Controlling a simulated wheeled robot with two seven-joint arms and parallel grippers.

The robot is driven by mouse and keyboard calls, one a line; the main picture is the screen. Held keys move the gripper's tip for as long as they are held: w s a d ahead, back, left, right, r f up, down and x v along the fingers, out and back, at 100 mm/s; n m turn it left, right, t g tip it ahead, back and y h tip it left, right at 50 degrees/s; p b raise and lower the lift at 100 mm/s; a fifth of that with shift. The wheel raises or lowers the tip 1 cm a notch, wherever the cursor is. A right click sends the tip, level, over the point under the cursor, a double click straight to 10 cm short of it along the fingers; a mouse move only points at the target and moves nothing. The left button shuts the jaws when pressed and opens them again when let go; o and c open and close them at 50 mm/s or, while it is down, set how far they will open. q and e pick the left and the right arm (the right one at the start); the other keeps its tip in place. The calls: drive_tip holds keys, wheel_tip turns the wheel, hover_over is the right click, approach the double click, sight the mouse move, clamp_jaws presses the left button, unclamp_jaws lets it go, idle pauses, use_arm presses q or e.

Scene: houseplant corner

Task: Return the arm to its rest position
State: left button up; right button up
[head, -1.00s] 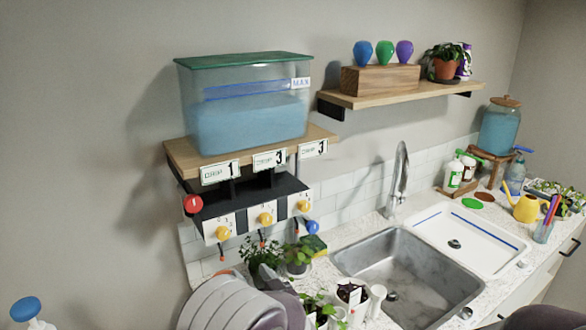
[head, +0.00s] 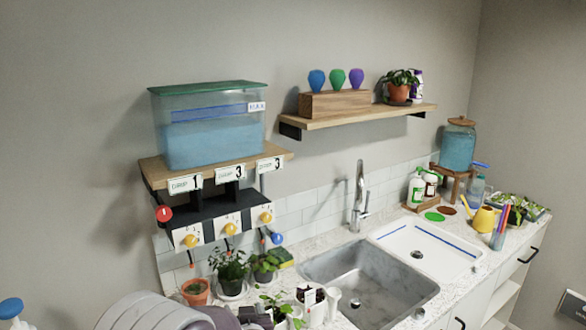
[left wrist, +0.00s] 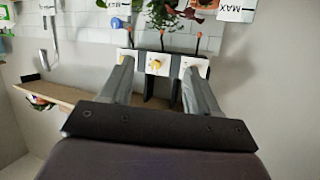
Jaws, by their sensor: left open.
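My left arm (head: 150,312) shows at the bottom left of the head view, in front of the counter. Its fingertips cannot be made out clearly there. In the left wrist view my left gripper (left wrist: 157,68) has its two grey fingers spread apart with nothing held between them. Beyond the gap is the white valve panel with a yellow knob (left wrist: 155,65), apart from the fingers. My right gripper is in neither current view.
The drip shelf (head: 215,167) carries a blue water tank (head: 212,140); a red knob (head: 164,214) is at its left. Potted plants (head: 230,268) stand below, near the arm. The sink (head: 365,285) and faucet (head: 358,195) are to the right. A bottle with a blue top (head: 11,308) is far left.

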use_arm(q)
drive_tip(key=s+f+g+h, duration=0.1)
drive_tip(key=s, duration=0.2)
drive_tip(key=s+f+m+g+h, duration=0.1)
drive_tip(key=s+g, duration=0.1)
drive_tip(key=s+a+f+g+h, duration=0.1)
drive_tip(key=s+g+h, duration=0.1)
drive_tip(key=s, duration=0.1)
drive_tip(key=shift+s+a+f+m, duration=0.1)
drive_tip(key=shift+s+f+m, duration=0.1)
drive_tip(key=shift+s+m, duration=0.15)
drive_tip(key=s+a+f+g, duration=0.1)
drive_tip(key=s+a+g, duration=0.2)
drive_tip(key=s, duration=0.5)
drive_tip(key=s+a+f+g, duration=0.2)
drive_tip(key=s+a+g, duration=0.1)
drive_tip(key=s, duration=0.6)
drive_tip(key=shift+s+a+g, duration=0.15)
drive_tip(key=shift+s+g, duration=0.1)
drive_tip(key=shift+g, duration=0.45)
drive_tip(key=shift+m, duration=0.25)
